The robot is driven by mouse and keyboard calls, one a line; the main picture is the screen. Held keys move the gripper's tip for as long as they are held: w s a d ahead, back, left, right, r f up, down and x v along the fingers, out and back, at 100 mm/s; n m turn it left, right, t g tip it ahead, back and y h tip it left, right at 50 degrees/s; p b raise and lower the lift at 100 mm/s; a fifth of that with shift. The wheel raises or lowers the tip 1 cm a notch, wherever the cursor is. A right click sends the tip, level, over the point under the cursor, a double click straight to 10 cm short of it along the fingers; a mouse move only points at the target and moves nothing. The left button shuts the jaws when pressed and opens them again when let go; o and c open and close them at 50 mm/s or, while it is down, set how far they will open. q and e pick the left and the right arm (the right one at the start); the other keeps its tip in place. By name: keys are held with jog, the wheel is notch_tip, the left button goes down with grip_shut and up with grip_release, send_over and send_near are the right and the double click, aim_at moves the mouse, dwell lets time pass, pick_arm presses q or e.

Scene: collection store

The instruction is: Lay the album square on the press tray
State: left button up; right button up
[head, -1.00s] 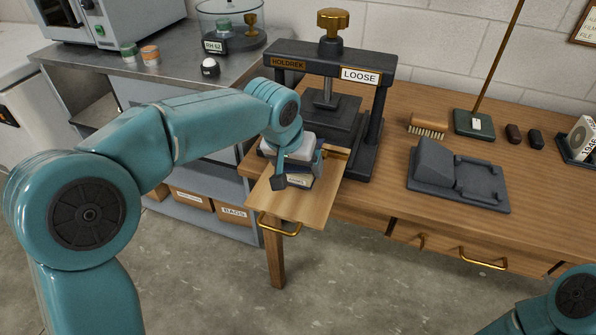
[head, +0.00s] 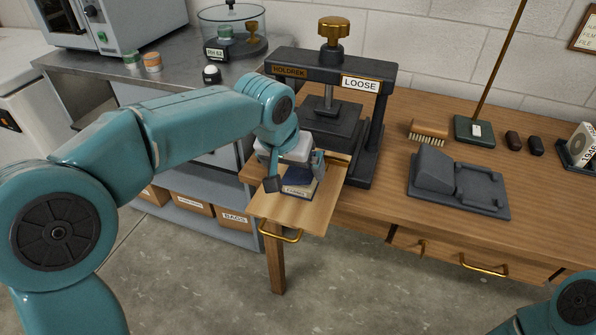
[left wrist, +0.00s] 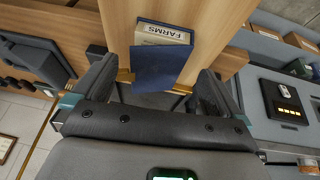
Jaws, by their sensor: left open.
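The dark blue album (head: 299,187) with a pale label lies flat on the wooden press tray (head: 310,215), which is pulled out at the press's front. In the left wrist view the album (left wrist: 160,68) shows a label reading "FARMS", and it looks slightly turned against the edges of the tray (left wrist: 213,22). My left gripper (head: 295,175) is open above the album, its fingers to either side and apart from it. The wrist view shows gaps between the album and both fingers. The gripper hides the album's far part in the head view. My right gripper is out of view.
The black press (head: 327,68) with a brass knob and a "LOOSE" sign stands right behind the tray. A brush (head: 428,130) and a grey cradle (head: 458,182) lie to its right on the bench. A steel counter (head: 165,85) stands at left.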

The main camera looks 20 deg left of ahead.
pick_arm(q)
jog(key=p+v, duration=0.1)
jog(key=v, duration=0.6)
jog(key=shift+r, duration=0.2)
jog(key=shift+s, duration=0.15)
